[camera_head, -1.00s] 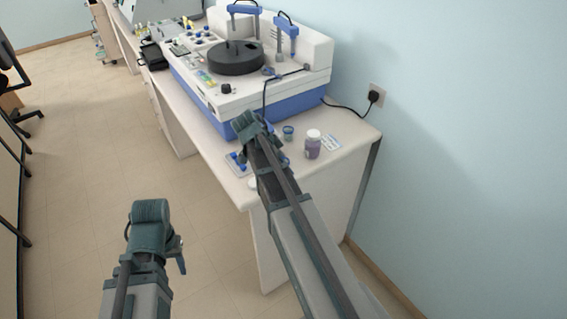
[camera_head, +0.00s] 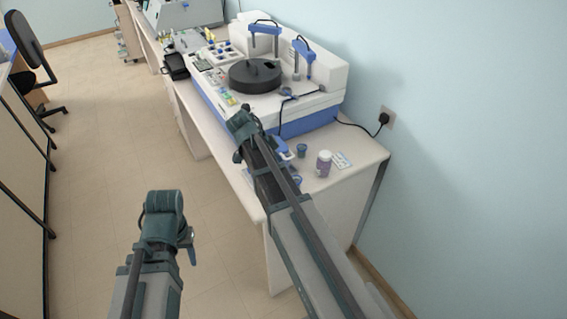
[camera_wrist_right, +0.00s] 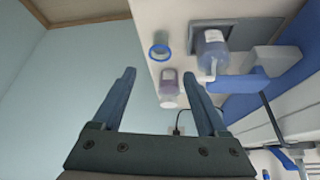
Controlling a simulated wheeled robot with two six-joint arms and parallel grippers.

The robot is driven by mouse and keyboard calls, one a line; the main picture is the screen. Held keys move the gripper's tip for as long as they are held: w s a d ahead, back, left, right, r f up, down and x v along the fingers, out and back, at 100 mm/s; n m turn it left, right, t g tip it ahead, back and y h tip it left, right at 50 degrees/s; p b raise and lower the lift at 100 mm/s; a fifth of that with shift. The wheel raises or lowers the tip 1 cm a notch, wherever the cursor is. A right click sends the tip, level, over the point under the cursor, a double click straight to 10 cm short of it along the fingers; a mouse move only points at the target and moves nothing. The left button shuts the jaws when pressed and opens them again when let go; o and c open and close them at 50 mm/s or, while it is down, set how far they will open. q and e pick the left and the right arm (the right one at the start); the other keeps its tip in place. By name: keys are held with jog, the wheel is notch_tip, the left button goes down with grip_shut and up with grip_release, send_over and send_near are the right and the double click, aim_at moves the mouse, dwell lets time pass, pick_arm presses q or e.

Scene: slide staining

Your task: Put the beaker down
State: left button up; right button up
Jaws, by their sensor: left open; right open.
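A small blue-rimmed beaker (camera_head: 302,150) stands on the bench, just right of my right forearm. In the right wrist view the beaker (camera_wrist_right: 160,48) shows as a blue ring, beyond the fingertips and apart from them. My right gripper (camera_wrist_right: 159,76) is open, with nothing between its fingers; in the head view its arm reaches over the bench and its fingers are mostly hidden. My left gripper (camera_head: 188,246) is open and empty, low over the floor, left of the bench.
A purple jar (camera_head: 324,163) stands beside the beaker; it also shows in the wrist view (camera_wrist_right: 168,88). A bottle with a blue part (camera_wrist_right: 212,52) is close by. The white and blue staining machine (camera_head: 310,105) fills the bench behind. The bench's right end has some free room.

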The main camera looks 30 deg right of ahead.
jog(key=s+a+f+n+y, duration=0.1)
jog(key=s+a+n+y, duration=0.1)
jog(key=s+a+n, duration=0.6)
jog(key=s+a+f+n+y, duration=0.1)
jog(key=s+a+n+y, duration=0.1)
jog(key=s+a+n, duration=0.7)
jog(key=a+n, duration=0.6)
jog(key=a, duration=0.1)
jog(key=shift+a+f+t+y, duration=0.3)
jog(key=shift+f+y, duration=0.05)
jog(key=shift+y, duration=0.05)
jog(key=shift+s, duration=0.1)
notch_tip(320, 180, down, 2)
jog(key=shift+b, duration=1)
